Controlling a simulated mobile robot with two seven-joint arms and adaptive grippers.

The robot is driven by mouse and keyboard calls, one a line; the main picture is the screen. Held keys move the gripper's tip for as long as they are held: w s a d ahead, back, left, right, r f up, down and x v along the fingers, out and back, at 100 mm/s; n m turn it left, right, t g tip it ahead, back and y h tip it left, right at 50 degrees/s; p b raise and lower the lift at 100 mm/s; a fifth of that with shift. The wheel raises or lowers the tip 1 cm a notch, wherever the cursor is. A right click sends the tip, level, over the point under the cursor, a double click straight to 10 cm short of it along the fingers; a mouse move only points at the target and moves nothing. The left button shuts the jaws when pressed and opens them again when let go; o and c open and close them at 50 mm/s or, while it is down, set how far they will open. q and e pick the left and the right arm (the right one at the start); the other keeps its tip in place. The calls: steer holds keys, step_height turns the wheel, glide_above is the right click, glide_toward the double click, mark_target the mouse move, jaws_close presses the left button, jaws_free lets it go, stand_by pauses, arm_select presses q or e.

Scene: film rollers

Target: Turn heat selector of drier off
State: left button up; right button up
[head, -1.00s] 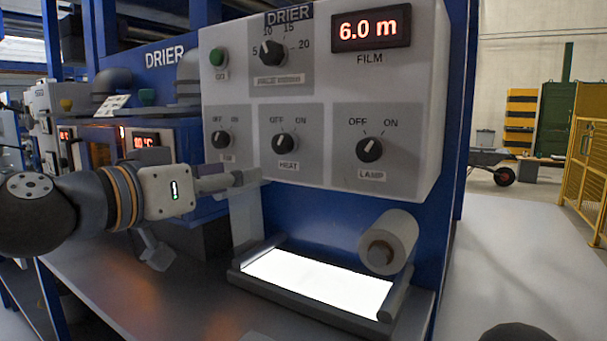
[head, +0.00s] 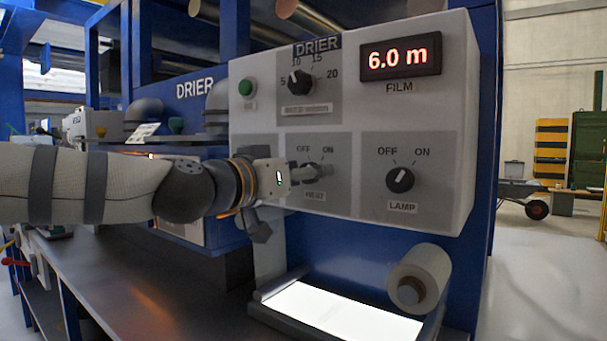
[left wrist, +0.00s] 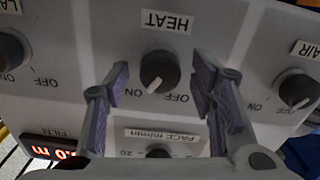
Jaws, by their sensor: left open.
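The drier's white control panel (head: 360,115) fills the middle of the head view. The HEAT selector is a round black knob (left wrist: 159,70), seen upside down in the left wrist view. Its white mark points towards ON. My left gripper (left wrist: 157,72) is open, with one finger on each side of the HEAT knob and a gap on both sides. In the head view my left gripper (head: 312,174) is at the HEAT selector and covers most of it; the HEAT label below is partly visible. My right gripper is not in view.
The LAMP knob (head: 400,180) is to the right of HEAT, and the AIR knob (left wrist: 297,88) is on its other side. The PACE dial (head: 301,82) is above. A white film roll (head: 420,278) and a lit plate (head: 345,314) are below the panel.

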arm_select(q)
steer(key=c, duration=1.1)
steer(key=shift+c, duration=0.2)
steer(key=shift+n, duration=0.3)
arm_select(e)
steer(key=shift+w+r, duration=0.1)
arm_select(q)
steer(key=n+p, duration=0.1)
steer(key=n, duration=0.9)
steer(key=shift+f+n, duration=0.1)
steer(key=shift+n, duration=0.3)
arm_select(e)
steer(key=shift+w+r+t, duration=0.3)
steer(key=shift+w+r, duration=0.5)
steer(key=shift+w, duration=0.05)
arm_select(q)
steer(key=shift+n, duration=0.4)
steer(key=o, duration=1.1)
steer(key=shift+o, duration=0.2)
